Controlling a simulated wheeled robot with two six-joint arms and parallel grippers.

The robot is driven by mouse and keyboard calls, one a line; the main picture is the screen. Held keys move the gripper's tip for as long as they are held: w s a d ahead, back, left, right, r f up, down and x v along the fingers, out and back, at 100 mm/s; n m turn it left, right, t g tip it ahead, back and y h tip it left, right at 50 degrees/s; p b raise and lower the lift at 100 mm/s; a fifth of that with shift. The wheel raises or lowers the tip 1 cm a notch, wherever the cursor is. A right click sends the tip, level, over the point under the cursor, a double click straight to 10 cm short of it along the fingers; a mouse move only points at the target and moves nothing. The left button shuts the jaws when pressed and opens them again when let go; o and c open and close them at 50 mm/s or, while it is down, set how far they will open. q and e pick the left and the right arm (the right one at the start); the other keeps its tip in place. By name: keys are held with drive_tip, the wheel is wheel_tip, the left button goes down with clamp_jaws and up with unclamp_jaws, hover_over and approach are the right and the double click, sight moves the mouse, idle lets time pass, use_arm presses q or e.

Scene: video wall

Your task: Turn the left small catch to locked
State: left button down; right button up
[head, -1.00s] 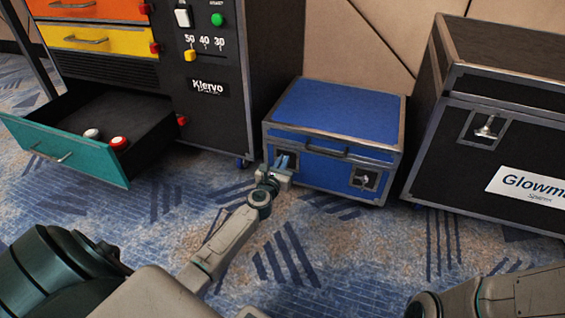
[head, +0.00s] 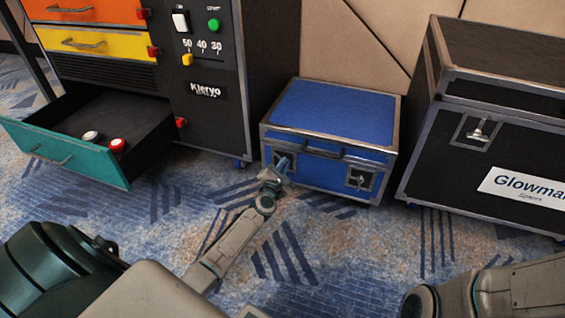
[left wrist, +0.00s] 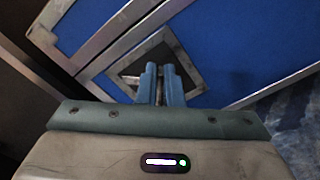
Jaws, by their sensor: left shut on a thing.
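The blue case (head: 330,112) stands on the carpet with two small catches on its front. The left small catch (left wrist: 160,90) sits in a metal-framed dark recess (left wrist: 187,58). My left gripper (head: 284,165) covers most of it in the head view. In the left wrist view, the two blue fingers (left wrist: 160,75) are shut on the catch's knob, which is largely hidden between them. How far the catch is turned cannot be told. The right small catch (head: 360,179) is free and apart from the gripper. My right gripper is out of view; only part of that arm shows at lower right.
A dark cabinet (head: 215,125) stands left of the case, with its teal drawer (head: 70,157) pulled out over the floor. A large black case (head: 430,150) with its own catch (head: 478,131) stands at right. Patterned carpet in front is clear.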

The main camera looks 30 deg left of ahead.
use_arm(q)
drive_tip(key=shift+d+f+m+p, duration=0.1)
drive_tip(key=shift+f+m+p, duration=0.25)
drive_tip(key=shift+m, duration=1.3)
drive_tip(key=shift+d+f+m+p, duration=0.15)
drive_tip(key=shift+f+m+p, duration=0.25)
drive_tip(key=shift+m, duration=1.2)
drive_tip(key=shift+d+f+m+p, duration=0.15)
drive_tip(key=shift+m+p, duration=0.3)
drive_tip(key=shift+m, duration=1.2)
drive_tip(key=shift+f, duration=0.1)
drive_tip(key=c, duration=1.6)
unclamp_jaws()
drive_tip(key=shift+a, duration=0.1)
